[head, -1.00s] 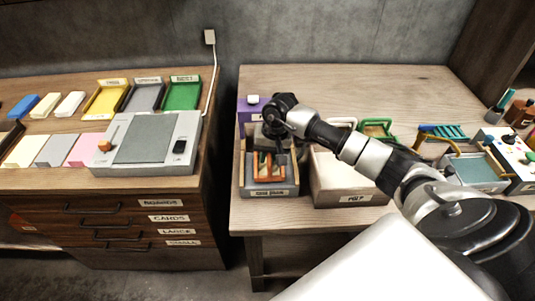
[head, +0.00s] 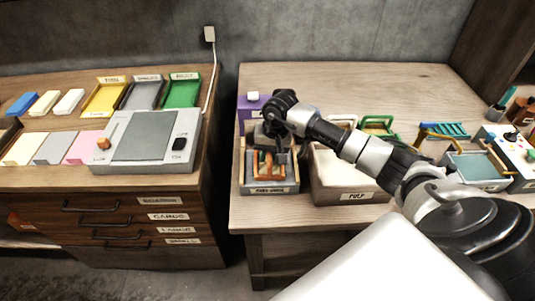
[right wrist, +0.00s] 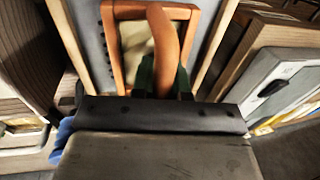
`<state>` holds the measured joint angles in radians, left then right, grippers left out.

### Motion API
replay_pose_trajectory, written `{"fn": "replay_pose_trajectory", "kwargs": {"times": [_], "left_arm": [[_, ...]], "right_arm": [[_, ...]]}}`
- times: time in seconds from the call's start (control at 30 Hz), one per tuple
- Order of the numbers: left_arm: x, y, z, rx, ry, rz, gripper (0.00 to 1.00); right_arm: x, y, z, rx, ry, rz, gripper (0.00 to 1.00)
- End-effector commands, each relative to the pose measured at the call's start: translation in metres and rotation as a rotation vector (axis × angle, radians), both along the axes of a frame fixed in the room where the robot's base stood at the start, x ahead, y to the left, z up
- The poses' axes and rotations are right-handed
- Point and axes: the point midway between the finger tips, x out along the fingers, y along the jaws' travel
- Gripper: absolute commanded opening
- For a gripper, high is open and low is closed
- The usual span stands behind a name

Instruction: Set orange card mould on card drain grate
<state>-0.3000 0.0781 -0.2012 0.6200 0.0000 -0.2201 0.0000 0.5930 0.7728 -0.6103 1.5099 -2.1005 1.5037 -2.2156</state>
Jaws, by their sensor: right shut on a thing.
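The orange card mould (head: 281,168) is an orange frame with a raised orange handle. It is over the card drain grate (head: 271,190), a grey-floored tray with a labelled front on the right table. My right gripper (head: 272,137) is shut on the mould's handle from above. In the right wrist view the mould (right wrist: 112,48) and its curved handle show between the fingers (right wrist: 165,78), within the tray's wooden walls (right wrist: 66,40). I cannot tell whether the mould touches the grate. My left gripper is not in view.
A pulp vat (head: 350,197) stands just right of the grate. A purple block (head: 246,106) is behind it. Green frames (head: 378,122) and a blue-grey tray (head: 478,170) lie farther right. A gap separates this table from the left bench with its grey press (head: 145,135). The back tabletop is clear.

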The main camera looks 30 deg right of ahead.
Motion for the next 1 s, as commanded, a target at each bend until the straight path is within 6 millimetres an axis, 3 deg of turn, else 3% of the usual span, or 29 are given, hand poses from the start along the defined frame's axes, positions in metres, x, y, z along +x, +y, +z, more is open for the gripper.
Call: {"fn": "replay_pose_trajectory", "kwargs": {"times": [0.3,0.33,0.5,0.8,1.0], "left_arm": [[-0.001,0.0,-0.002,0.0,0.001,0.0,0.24],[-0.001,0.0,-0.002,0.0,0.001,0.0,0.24],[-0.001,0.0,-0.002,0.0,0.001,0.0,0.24],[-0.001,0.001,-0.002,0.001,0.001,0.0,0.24],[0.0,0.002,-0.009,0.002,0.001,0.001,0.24]], "right_arm": [[0.0,0.0,-0.001,0.0,0.0,0.0,0.0],[0.0,0.0,-0.001,0.0,0.0,0.0,0.19],[0.0,0.0,-0.001,0.0,0.0,0.0,0.45],[0.0,0.0,0.0,0.0,0.0,0.0,0.45],[-0.002,-0.006,0.025,-0.003,-0.004,0.0,0.45]]}}
